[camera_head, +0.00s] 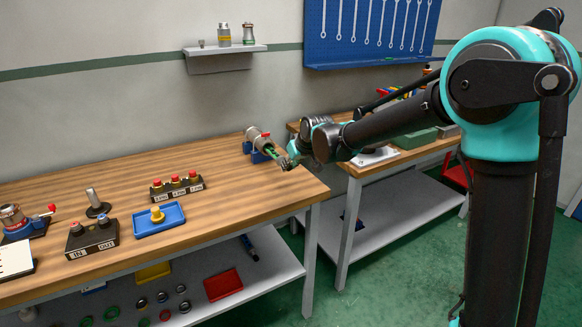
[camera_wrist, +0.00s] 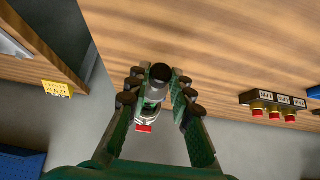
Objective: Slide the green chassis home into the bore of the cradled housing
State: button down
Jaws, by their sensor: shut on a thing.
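The grey housing (camera_head: 256,138) lies in a blue cradle (camera_head: 259,156) at the far right corner of the wooden bench in the head view, its open end turned toward my gripper. The green chassis (camera_head: 273,153) shows as a slim green piece between the housing and my gripper (camera_head: 287,162). I cannot tell whether its tip is inside the bore. In the wrist view my gripper (camera_wrist: 156,98) is shut on a slim piece with a dark round end (camera_wrist: 160,74) and a grey body. The fingers hide most of it.
A button box (camera_head: 176,186) stands left of the cradle; it also shows in the wrist view (camera_wrist: 274,105). A blue tray (camera_head: 159,220) with a yellow piece lies nearer. A second bench stands behind my arm. The bench front right is clear.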

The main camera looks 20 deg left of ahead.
aim_at(272, 151)
jog(key=shift+a, duration=0.1)
dwell(0.5)
jog(key=shift+w+a, duration=1.6)
jog(key=shift+a, duration=0.2)
jog(key=shift+w+a, duration=0.1)
jog(key=shift+w+a, duration=1.55)
jog(key=shift+a, duration=0.25)
jog(key=shift+w+a, duration=0.1)
jog(key=shift+w+a, duration=1.15)
jog(key=shift+a, duration=0.25)
jog(key=c, duration=1.3)
grip_release()
jog(key=shift+o, duration=0.2)
